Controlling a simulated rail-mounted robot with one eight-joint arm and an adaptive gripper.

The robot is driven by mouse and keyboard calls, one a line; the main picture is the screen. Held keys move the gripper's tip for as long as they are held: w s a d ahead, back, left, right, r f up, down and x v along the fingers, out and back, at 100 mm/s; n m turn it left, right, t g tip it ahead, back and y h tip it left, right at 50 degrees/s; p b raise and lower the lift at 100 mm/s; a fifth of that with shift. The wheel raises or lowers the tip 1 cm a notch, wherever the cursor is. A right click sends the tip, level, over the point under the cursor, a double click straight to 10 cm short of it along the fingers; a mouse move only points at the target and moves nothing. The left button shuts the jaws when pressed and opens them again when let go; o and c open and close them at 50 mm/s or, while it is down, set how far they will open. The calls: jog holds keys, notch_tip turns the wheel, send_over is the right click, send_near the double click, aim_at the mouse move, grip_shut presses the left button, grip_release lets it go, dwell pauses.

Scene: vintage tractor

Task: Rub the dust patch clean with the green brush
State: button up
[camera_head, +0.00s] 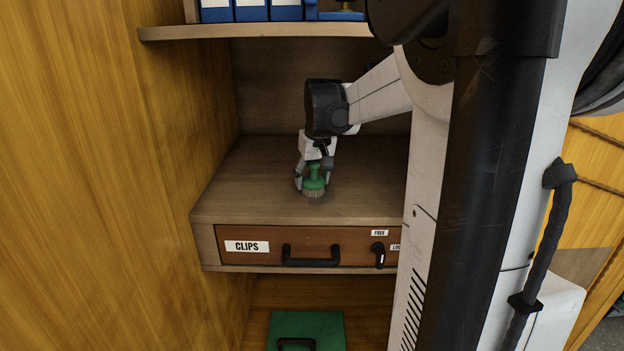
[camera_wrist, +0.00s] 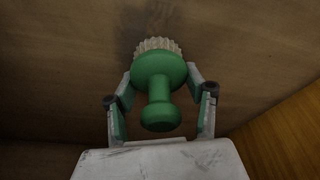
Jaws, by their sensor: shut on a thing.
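The green brush (camera_head: 314,184) has a round green body, a knob handle and pale bristles pointing down. It stands upright at the wooden shelf top (camera_head: 250,185), with its bristles at or very close to the surface. My gripper (camera_head: 313,182) is shut on the brush from above. In the wrist view the brush (camera_wrist: 158,78) sits between the two fingers of my gripper (camera_wrist: 158,95), with its bristles beyond them. A dust patch cannot be made out clearly; the wood around the bristles looks dark and shaded.
Below the shelf top is a drawer (camera_head: 270,247) labelled CLIPS with a black handle and a small lever. An upper shelf (camera_head: 260,32) holds blue binders. A green case (camera_head: 308,330) lies below. A yellow wood wall (camera_head: 100,180) bounds the left. My arm hides the right side.

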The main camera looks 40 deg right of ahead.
jog(key=shift+s+a, duration=0.1)
jog(key=shift+s+a+p, duration=0.3)
jog(key=shift+s+a, duration=0.2)
jog(key=shift+a, duration=0.05)
jog(key=shift+w+d, duration=0.1)
jog(key=shift+w+d+f, duration=0.1)
jog(key=shift+w+d, duration=0.4)
jog(key=shift+c, duration=0.4)
jog(key=shift+s+a, duration=0.1)
jog(key=shift+s+a, duration=0.45)
